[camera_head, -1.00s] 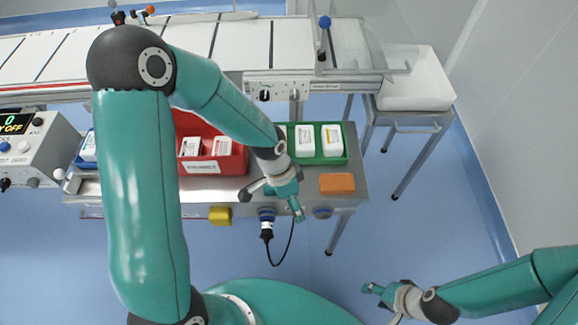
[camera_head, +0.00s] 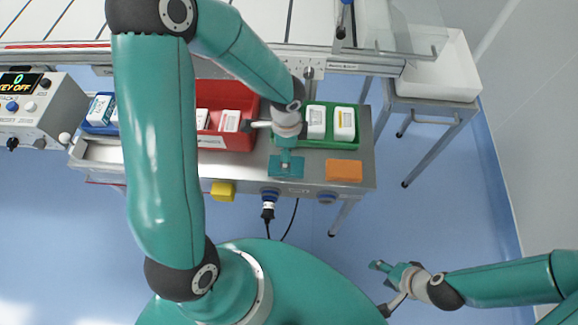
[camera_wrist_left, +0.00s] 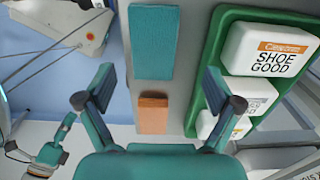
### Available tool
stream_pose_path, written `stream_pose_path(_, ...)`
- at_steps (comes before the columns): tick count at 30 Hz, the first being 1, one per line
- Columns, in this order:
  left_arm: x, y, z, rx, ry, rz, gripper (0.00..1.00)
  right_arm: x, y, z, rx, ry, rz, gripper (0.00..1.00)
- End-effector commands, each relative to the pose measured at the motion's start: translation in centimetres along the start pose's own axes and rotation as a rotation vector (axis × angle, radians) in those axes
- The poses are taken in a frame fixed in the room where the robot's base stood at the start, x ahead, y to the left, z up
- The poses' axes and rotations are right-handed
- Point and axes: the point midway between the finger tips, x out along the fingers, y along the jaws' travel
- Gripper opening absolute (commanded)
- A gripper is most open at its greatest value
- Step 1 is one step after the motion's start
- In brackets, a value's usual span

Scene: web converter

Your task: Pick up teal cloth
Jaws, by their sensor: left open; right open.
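The teal cloth (camera_head: 287,167) is a flat rectangle on the front part of the metal table, just left of the orange cloth (camera_head: 344,170). In the left wrist view the teal cloth (camera_wrist_left: 152,42) lies beyond the orange cloth (camera_wrist_left: 153,115). My left gripper (camera_wrist_left: 158,77) is open and empty there, its fingers on either side of the line of the two cloths. In the head view my left gripper (camera_head: 288,153) reaches down over the teal cloth and partly hides it; I cannot tell whether it touches. My right gripper (camera_head: 383,287) is open and empty, off the table at lower right.
A green tray (camera_head: 357,125) with white boxes stands behind the orange cloth; a red bin (camera_head: 238,100) is to its left. A yellow block (camera_head: 223,190) and a plugged cable (camera_head: 268,208) are at the table's front edge. Floor to the right is open.

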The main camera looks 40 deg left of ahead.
Motion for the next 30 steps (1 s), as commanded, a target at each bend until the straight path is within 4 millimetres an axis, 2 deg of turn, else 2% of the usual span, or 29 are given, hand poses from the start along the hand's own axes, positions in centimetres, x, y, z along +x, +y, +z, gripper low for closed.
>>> stream_pose_path(5,1.0,0.2,0.1,-0.001,0.000,0.002,0.92,0.2,0.1,0.0,0.000,0.000,0.000,0.54)
stream_pose_path(15,5.4,0.7,0.1,-0.002,0.000,0.003,0.92,1.1,0.4,0.0,0.000,0.000,0.000,0.54)
stream_pose_path(23,5.6,0.7,0.1,-0.003,0.002,0.001,0.92,1.1,0.4,0.0,0.000,0.000,0.000,0.54)
stream_pose_path(24,5.6,0.7,0.1,-0.003,0.002,0.001,0.90,1.1,0.4,0.0,0.000,0.000,0.000,0.54)
stream_pose_path(26,5.6,0.7,0.1,-0.003,0.002,0.001,0.80,1.1,0.4,0.0,0.000,0.000,0.000,0.54)
stream_pose_path(30,5.6,0.7,0.1,-0.003,0.002,0.001,0.57,1.1,0.4,0.0,0.000,0.000,0.000,0.54)
